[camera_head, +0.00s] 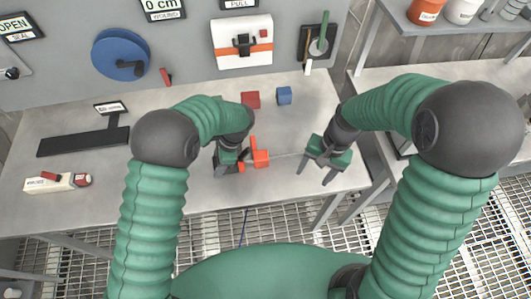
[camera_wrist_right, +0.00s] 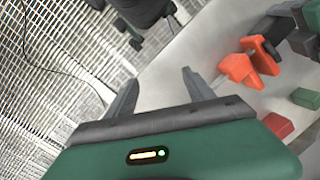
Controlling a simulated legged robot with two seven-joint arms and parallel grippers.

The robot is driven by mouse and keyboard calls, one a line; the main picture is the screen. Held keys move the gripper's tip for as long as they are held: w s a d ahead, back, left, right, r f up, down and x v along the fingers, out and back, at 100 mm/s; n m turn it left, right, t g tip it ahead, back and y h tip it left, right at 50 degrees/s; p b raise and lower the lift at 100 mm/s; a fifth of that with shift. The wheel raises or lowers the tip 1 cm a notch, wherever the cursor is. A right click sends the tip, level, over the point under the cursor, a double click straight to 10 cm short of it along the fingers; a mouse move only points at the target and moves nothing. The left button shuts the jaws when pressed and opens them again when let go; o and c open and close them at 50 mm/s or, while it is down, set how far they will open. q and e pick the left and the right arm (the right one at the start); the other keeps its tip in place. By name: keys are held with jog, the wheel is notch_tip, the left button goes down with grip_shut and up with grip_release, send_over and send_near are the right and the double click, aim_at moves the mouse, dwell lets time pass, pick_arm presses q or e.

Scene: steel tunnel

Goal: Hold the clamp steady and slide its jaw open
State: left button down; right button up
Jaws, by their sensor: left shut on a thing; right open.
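The orange clamp (camera_head: 261,158) is on or just above the workbench near its front edge, with a thin grey bar running right from it. In the right wrist view its orange parts (camera_wrist_right: 239,70) show at upper right. My left gripper (camera_head: 229,166) is shut on the clamp at its left end; the exact grip is partly hidden by the gripper. It also shows at the edge of the right wrist view (camera_wrist_right: 296,28). My right gripper (camera_head: 314,176) is open and empty, right of the orange parts, near the bar's right end. Its two fingers (camera_wrist_right: 160,92) hold nothing between them.
A red block (camera_head: 250,99) and a blue block (camera_head: 284,95) lie behind the clamp. A black tray-like strip (camera_head: 83,142) and a white box (camera_head: 48,183) lie at left. A panel with a blue reel (camera_head: 121,55) stands behind. Grating floor lies in front of the bench.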

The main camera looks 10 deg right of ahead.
aim_at(259, 151)
jog(key=w+f+m+y, duration=0.1)
jog(key=w+m+y, duration=0.1)
jog(key=w+f+m+y, duration=0.1)
jog(key=w+m+y, duration=0.1)
jog(key=w+m, duration=0.1)
jog(key=w+a+f+m+g+y, duration=0.1)
jog(key=w+m+y, duration=0.1)
jog(key=shift+w+a+m+y, duration=0.1)
jog(key=shift+w+m+y, duration=0.1)
jog(key=shift+m+y, duration=0.2)
jog(key=w+m+y, duration=0.1)
jog(key=w+d+m+t+y, duration=0.1)
jog(key=w+y, duration=0.1)
jog(key=w+m+y, duration=0.1)
jog(key=m, duration=0.1)
jog(key=shift+w+d+r+t+y, duration=0.25)
jog(key=shift+w+t+y, duration=0.05)
jog(key=shift+w+t, duration=0.1)
jog(key=x, duration=1.2)
jog(key=shift+r, duration=0.1)
grip_shut()
